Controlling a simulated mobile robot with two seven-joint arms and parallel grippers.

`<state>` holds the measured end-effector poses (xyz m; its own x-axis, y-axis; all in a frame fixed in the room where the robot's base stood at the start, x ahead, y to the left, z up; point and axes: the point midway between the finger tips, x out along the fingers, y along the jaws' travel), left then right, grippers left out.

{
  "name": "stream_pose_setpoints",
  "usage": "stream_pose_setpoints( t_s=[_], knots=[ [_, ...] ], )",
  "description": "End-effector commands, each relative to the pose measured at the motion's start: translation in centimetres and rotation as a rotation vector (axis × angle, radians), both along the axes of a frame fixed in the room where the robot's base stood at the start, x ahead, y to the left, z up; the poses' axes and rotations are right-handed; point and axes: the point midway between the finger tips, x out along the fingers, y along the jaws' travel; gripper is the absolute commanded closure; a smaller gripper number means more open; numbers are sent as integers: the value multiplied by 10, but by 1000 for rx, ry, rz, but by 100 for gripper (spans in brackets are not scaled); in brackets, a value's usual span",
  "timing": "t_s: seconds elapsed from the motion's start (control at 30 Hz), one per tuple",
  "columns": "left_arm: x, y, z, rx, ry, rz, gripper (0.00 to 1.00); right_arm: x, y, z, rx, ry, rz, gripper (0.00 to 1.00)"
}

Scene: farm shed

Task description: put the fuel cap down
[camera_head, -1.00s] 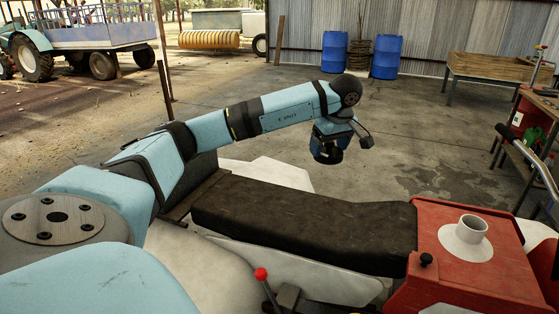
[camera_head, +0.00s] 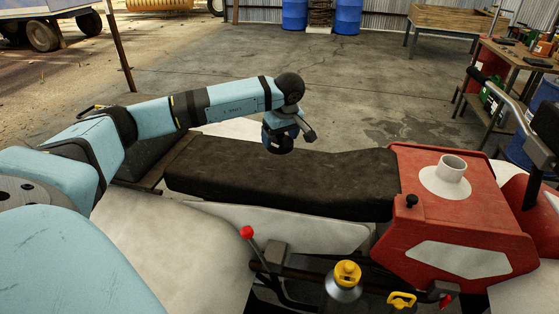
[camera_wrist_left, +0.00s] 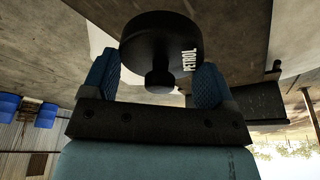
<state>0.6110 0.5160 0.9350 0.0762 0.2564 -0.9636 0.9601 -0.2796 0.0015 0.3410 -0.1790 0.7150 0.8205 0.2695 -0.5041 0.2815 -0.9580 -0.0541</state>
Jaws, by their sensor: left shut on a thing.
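The fuel cap (camera_wrist_left: 152,42) is black and round, with a small knob and white "PETROL" lettering, in the left wrist view. My left gripper (camera_wrist_left: 155,72) is shut on it, its two blue finger pads on either side. In the head view my left gripper (camera_head: 278,148) hangs at the far edge of the black seat (camera_head: 290,185); the cap cannot be made out there. The red tank (camera_head: 455,215) has an open white filler neck (camera_head: 452,168), well to the right of the gripper. My right gripper is not in view.
A red-knobbed lever (camera_head: 247,232), a yellow-topped metal container (camera_head: 346,280) and a yellow-handled item (camera_head: 401,300) are in front. A workbench (camera_head: 520,60) stands at the right, a wooden table (camera_head: 440,30) and blue barrels (camera_head: 347,14) behind. Open concrete floor (camera_head: 330,80) lies beyond the seat.

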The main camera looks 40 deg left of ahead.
Motion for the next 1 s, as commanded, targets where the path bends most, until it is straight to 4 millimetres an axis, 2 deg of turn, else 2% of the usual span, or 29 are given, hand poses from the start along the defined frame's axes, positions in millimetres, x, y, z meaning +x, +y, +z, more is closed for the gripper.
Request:
stream_pose_setpoints(
  t_s=[0.03,0.1,0.37,0.6,0.97,1.0],
  knots=[
    [0,0,-14,-1,4,0,44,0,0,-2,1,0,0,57],
    [0,0,-25,-1,1,-1,44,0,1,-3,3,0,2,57],
    [0,0,-44,-1,0,0,44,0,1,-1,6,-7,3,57],
    [0,0,-78,0,1,1,44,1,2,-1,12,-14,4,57],
    [0,0,-82,0,0,1,44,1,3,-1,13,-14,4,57],
    [0,0,-82,0,-1,1,18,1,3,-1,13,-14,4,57]
  ],
)
